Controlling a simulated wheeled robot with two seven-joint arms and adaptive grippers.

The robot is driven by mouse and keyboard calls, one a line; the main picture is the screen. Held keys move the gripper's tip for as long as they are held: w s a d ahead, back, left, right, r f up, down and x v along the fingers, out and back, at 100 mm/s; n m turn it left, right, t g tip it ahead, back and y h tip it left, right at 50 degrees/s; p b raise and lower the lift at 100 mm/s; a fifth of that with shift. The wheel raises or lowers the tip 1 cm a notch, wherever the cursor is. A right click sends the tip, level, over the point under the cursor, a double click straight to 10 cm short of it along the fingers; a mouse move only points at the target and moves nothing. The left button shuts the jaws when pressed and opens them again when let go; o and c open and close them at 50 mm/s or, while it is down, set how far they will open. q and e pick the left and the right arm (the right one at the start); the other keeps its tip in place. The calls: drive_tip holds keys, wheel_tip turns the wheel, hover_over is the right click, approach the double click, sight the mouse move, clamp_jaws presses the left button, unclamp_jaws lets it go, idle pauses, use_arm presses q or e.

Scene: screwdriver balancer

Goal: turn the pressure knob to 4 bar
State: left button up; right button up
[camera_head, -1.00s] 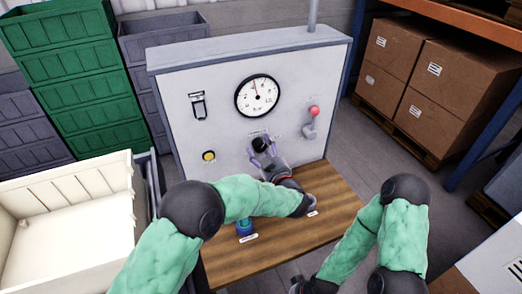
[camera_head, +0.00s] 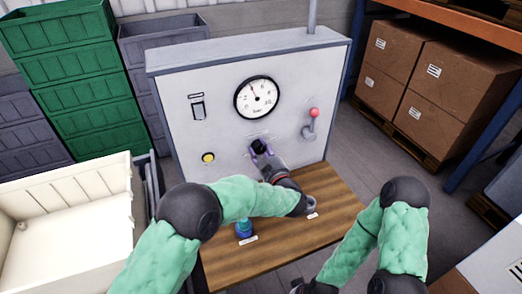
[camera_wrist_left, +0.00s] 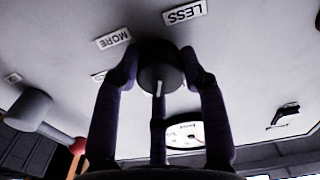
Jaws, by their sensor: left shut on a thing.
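The black pressure knob (camera_head: 258,145) sits on the light grey panel (camera_head: 220,135). In the left wrist view the knob (camera_wrist_left: 160,70) has a white mark, with tags reading MORE (camera_wrist_left: 114,38) and LESS (camera_wrist_left: 185,13) beside it. My left gripper (camera_head: 261,149) is shut on the knob, its purple fingers on either side of it in the left wrist view (camera_wrist_left: 160,80). The round gauge (camera_head: 257,98) above has its needle pointing up and slightly left; the exact reading is too small to tell. My right gripper (camera_head: 300,286) is low at the bottom edge, mostly hidden.
The panel also carries a dark switch (camera_head: 198,108), a yellow button (camera_head: 208,157) and a red-tipped lever (camera_head: 312,120). A blue-green object (camera_head: 244,229) stands on the wooden bench (camera_head: 310,240) beside my left forearm. The bench's right part is clear.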

use_arm(q)
drive_tip(key=shift+r+n, duration=0.35)
drive_tip(key=shift+n, duration=0.25)
drive_tip(key=shift+w, duration=0.1)
drive_tip(key=o, duration=1.1)
drive_tip(key=shift+o, duration=0.2)
drive_tip(key=shift+f, duration=0.15)
drive_tip(key=v, duration=1.2)
